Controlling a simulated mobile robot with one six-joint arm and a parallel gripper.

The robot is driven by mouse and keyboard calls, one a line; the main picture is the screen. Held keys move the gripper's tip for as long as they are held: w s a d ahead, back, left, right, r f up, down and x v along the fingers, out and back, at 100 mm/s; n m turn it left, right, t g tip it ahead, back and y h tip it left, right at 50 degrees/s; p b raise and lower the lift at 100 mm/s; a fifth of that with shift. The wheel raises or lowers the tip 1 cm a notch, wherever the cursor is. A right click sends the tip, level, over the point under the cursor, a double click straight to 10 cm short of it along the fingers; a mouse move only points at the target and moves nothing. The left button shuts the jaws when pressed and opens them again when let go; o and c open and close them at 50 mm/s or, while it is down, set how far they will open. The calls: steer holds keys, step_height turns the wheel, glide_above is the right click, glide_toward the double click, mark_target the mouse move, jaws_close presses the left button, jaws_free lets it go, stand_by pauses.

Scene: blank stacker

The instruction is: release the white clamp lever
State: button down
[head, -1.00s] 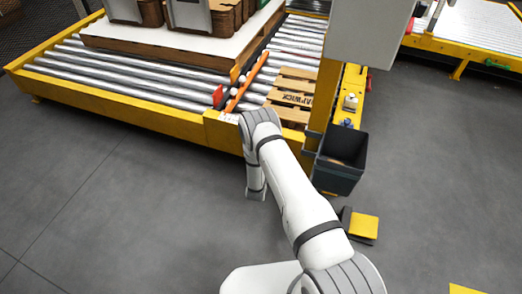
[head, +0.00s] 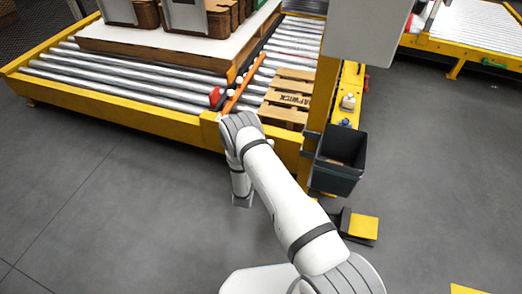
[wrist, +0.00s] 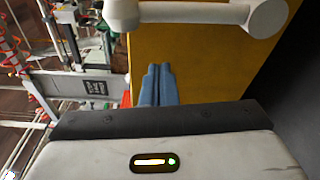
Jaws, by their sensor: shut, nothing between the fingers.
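A thick white bar with rounded ends (wrist: 195,13), which looks like the clamp lever, crosses the top of the wrist view in front of a yellow panel (wrist: 215,60). My gripper (wrist: 160,69) shows its two blue fingers side by side, shut and empty. Its tips point toward the bar, with a gap of yellow panel between them in the picture. I cannot tell how far apart they are in depth. In the head view my white arm hides the gripper, and I cannot make out the lever there.
A yellow-framed roller conveyor (head: 120,115) lies ahead, with a wooden pallet (head: 290,98) on it. A yellow post (head: 321,105) with a grey box (head: 367,30) and a dark bin (head: 337,160) stand to the right. A yellow pedal (head: 363,227) lies on the floor. Floor at left is clear.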

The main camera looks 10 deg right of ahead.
steer(key=p+v, duration=0.1)
steer(key=v, duration=0.5)
steer(key=shift+s, duration=0.15)
